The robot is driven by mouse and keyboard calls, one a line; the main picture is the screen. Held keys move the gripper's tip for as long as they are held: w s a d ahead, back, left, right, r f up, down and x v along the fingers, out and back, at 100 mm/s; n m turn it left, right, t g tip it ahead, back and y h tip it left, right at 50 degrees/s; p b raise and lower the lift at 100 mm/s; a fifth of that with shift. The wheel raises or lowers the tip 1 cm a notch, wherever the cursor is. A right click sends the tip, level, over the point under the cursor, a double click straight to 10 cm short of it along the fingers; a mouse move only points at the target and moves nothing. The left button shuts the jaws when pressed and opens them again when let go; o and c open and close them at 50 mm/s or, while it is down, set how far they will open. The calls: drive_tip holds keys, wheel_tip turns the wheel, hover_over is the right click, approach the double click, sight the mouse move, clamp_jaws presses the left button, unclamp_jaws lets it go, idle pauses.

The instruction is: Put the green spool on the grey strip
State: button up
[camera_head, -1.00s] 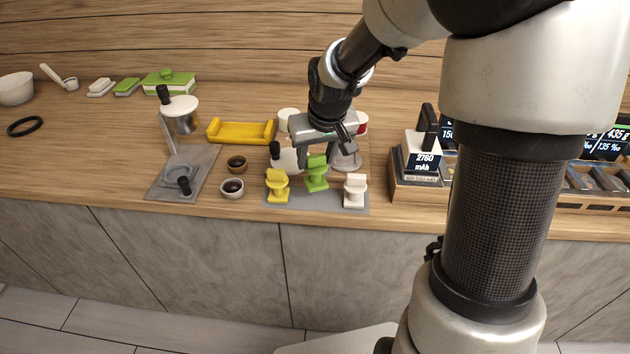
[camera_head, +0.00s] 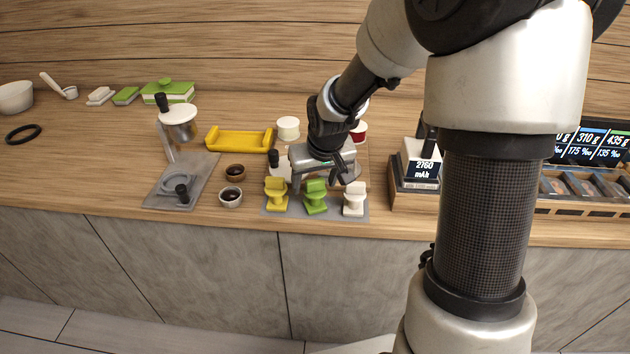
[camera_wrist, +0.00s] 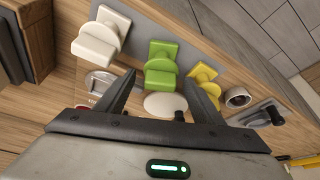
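The green spool (camera_head: 316,197) stands upright on the grey strip (camera_head: 334,210), between the yellow spool (camera_head: 276,193) on the left and the white spool (camera_head: 354,198) on the right. My gripper (camera_head: 322,178) is above and just behind the green spool. In the wrist view my gripper (camera_wrist: 160,79) is open, with a finger on each side and the green spool (camera_wrist: 162,65) between and beyond the fingertips. Gaps show on both sides of the spool. The white spool (camera_wrist: 101,38) and yellow spool (camera_wrist: 204,80) flank it there.
Two small bowls (camera_head: 231,197) and a grey stand (camera_head: 180,181) are to the left. A yellow tray (camera_head: 240,139) is further back.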

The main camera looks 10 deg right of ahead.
drive_tip(key=shift+r, duration=0.5)
drive_tip(key=p+v, duration=0.2)
drive_tip(key=v, duration=0.9)
drive_tip(key=shift+s+r+p, duration=0.15)
drive_tip(key=shift+r+p, duration=0.05)
drive_tip(key=shift+p, duration=0.1)
